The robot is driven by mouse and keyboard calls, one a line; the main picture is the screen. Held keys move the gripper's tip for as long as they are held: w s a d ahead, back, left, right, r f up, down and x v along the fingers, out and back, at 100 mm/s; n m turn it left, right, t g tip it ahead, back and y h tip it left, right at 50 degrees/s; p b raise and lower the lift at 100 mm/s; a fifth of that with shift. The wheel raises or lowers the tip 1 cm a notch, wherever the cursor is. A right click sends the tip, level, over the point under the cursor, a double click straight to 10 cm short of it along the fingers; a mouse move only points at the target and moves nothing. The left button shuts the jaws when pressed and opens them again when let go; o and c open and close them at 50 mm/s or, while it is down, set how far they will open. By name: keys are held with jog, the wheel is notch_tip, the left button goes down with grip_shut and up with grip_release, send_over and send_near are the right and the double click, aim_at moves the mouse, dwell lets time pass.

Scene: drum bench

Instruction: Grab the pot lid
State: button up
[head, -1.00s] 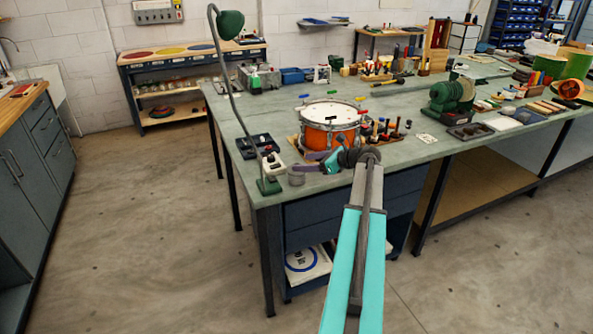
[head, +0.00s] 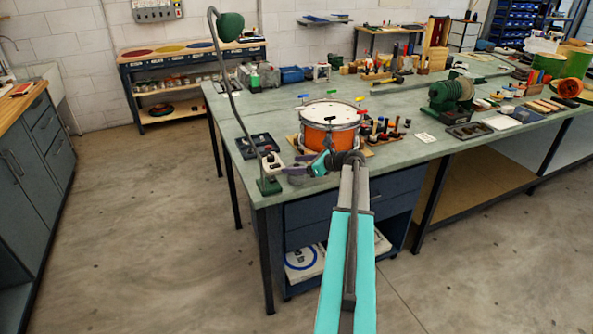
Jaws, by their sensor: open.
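A small grey pot (head: 297,180) stands near the front left corner of the green bench, right of the lamp base. Its top is partly covered by my gripper, and I cannot make out the lid separately from the pot. I cannot tell whether a finger touches the lid. Nothing shows between the fingers.
An orange drum (head: 329,128) and several upright tools (head: 383,131) stand behind and to the right of my gripper.

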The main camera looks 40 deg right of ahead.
aim_at(296, 164)
jog(key=shift+s, duration=0.1)
grip_shut()
dwell(0.4)
jog(key=shift+r+b, duration=0.3)
jog(key=shift+r, duration=0.35)
notch_tip(296, 164, up, 2)
jog(key=s+d+r+b, duration=0.1)
jog(key=s+d, duration=0.3)
jog(key=s, duration=0.3)
jog(key=s+d+b, duration=0.2)
jog(key=s+d, duration=0.2)
jog(key=s, duration=0.2)
jog(key=shift+s+r, duration=0.35)
jog(key=shift+r, duration=0.05)
